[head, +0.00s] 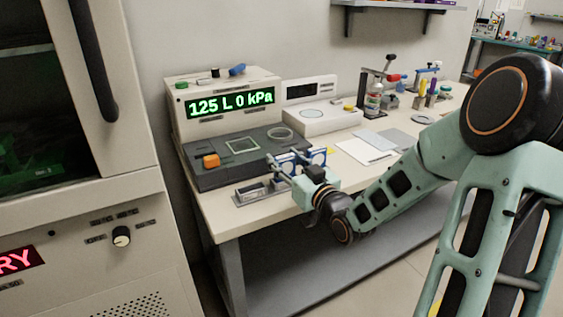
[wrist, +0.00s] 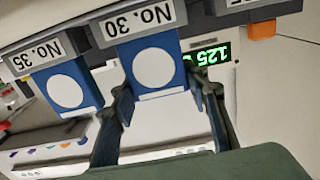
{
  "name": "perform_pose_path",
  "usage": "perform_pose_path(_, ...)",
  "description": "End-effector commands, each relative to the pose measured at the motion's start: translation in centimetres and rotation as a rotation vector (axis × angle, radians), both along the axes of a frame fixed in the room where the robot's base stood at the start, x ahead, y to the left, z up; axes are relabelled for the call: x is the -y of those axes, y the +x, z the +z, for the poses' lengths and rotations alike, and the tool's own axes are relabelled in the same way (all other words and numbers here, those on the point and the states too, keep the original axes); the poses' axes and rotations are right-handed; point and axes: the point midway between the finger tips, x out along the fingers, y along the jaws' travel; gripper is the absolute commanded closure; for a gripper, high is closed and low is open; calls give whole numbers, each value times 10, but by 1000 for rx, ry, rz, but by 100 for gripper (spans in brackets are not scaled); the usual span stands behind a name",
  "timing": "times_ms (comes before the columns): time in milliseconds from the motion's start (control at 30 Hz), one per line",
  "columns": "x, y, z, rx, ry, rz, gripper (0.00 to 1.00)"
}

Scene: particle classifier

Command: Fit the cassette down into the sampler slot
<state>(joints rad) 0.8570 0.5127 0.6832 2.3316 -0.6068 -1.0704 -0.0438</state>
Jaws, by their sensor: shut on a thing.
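A blue cassette (wrist: 150,65) with a white round face stands in the middle of the wrist view under a "No. 30" label. My gripper (wrist: 162,90) has a finger at each side of it and is shut on it. A second blue cassette (wrist: 66,88), under a "No. 35" label, is to the left, outside the fingers. In the head view, my gripper (head: 282,171) is at the bench's front edge, by blue-framed round faces (head: 318,157). The sampler (head: 210,180) is just left of it, with a pale square outline (head: 242,146) on its dark top.
A small metal holder (head: 250,194) sits at the bench edge, left of my gripper. The sampler has an orange block (head: 211,161) and a green display (head: 230,102) behind. White sheets (head: 365,150) lie to the right. A white instrument (head: 320,115) stands behind.

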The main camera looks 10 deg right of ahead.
Motion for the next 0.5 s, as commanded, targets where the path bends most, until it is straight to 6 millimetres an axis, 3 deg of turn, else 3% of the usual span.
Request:
perform_pose_path(333,0,0,-4,1,-1,0,83)
perform_pose_path(367,0,0,-4,0,-1,0,57)
perform_pose_path(500,0,0,-3,0,0,0,42)
